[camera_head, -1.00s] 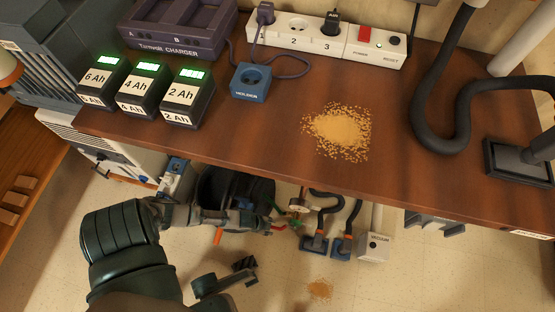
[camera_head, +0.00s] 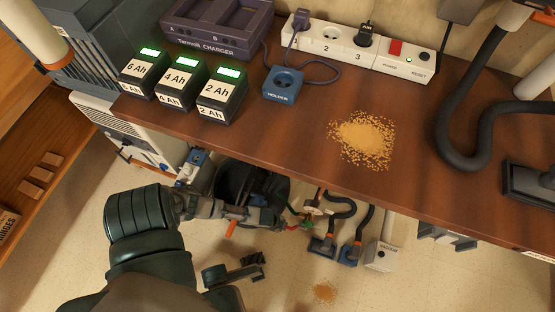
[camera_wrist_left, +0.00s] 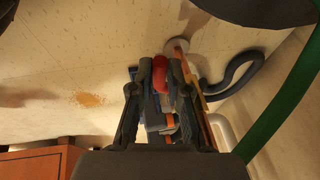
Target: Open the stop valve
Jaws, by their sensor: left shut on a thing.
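The stop valve's red lever handle (camera_wrist_left: 160,73) shows between my left gripper's fingers (camera_wrist_left: 165,82) in the left wrist view. A copper-coloured pipe (camera_wrist_left: 196,92) runs beside it. In the head view my left gripper (camera_head: 284,224) reaches under the workbench from the left and is shut on the valve handle (camera_head: 293,226). The fingers and the gripper's own body hide much of the valve. I cannot read the lever's exact angle.
The wooden workbench (camera_head: 275,150) overhangs my left arm. On it stand battery packs (camera_head: 180,83), a charger (camera_head: 215,28), a power strip (camera_head: 360,45), a blue holder (camera_head: 282,85) and a sawdust pile (camera_head: 362,137). Below are a dark bucket (camera_head: 262,186) and hose nozzles (camera_head: 322,247).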

